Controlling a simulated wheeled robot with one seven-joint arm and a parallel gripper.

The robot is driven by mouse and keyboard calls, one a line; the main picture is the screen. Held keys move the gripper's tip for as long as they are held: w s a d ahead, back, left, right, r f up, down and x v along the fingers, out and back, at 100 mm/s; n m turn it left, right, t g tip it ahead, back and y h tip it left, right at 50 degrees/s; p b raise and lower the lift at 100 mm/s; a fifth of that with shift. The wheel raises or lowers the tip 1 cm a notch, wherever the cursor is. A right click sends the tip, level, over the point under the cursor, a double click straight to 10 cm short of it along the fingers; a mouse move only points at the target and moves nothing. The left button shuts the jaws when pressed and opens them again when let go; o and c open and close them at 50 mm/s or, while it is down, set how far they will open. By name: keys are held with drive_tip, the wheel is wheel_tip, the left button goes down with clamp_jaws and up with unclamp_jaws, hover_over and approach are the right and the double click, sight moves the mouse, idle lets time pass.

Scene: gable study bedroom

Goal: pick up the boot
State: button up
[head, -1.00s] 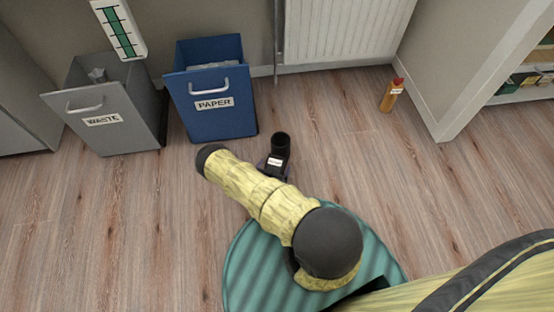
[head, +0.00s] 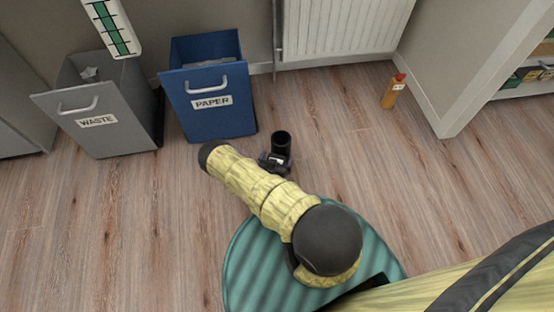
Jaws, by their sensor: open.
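The boot (head: 281,142) is black and stands on the wood floor in the middle of the head view, its round open top facing up. Its lower front, with a pale label, is partly covered. My gripper (head: 274,161) is a small dark shape at the boot's near side, partly hidden behind my yellow-sleeved arm. It is open. It overlaps the lower part of the boot in the picture; I cannot tell whether it touches it or whether the fingers are on both sides.
A blue paper bin (head: 211,98) and a grey waste bin (head: 97,120) stand behind and left. A radiator (head: 342,27) is on the back wall. An orange bottle (head: 393,92) stands by the right wall corner. Floor right of the boot is clear.

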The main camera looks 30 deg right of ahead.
sight(277, 157)
idle(0.3)
drive_tip(key=shift+s+d, duration=0.1)
drive_tip(key=c, duration=0.6)
drive_tip(key=shift+r, duration=0.1)
drive_tip(key=c, duration=0.9)
drive_tip(key=shift+r, duration=0.1)
wheel_tip(277, 157, up, 10)
drive_tip(key=p, duration=0.6)
